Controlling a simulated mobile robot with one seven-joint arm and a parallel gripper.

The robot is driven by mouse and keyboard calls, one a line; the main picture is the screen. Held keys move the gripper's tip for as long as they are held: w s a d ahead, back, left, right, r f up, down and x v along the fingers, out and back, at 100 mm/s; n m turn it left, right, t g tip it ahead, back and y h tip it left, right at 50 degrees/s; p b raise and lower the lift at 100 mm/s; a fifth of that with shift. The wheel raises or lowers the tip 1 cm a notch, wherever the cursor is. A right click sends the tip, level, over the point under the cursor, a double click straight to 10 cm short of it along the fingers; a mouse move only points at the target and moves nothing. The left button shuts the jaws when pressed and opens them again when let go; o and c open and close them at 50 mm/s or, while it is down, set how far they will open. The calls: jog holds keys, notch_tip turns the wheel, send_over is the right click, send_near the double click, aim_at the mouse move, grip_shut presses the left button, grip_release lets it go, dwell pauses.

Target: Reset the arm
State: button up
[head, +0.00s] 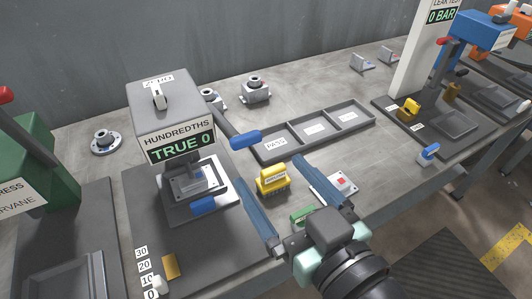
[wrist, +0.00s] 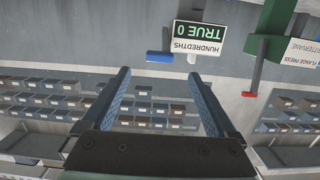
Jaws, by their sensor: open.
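My gripper (head: 269,170) reaches over the front of the bench in the head view, its two long blue fingers spread apart. Nothing is held between them. A yellow brush-like block (head: 272,180) appears between the fingers in the picture, on the bench; I cannot tell how far below them it is. In the wrist view my gripper (wrist: 158,75) is also open and empty. That view is upside down and shows the gauge's "TRUE 0" display (wrist: 198,37) beyond the fingertips.
The gauge (head: 177,115) with its blue-handled lever (head: 245,140) stands left of my gripper. A three-part tray (head: 318,130) lies behind it. A green press (head: 40,165) is at left, a leak tester (head: 487,30) at right.

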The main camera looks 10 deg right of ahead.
jog(key=shift+s+d, duration=0.1)
jog(key=shift+s, duration=0.2)
dwell(0.4)
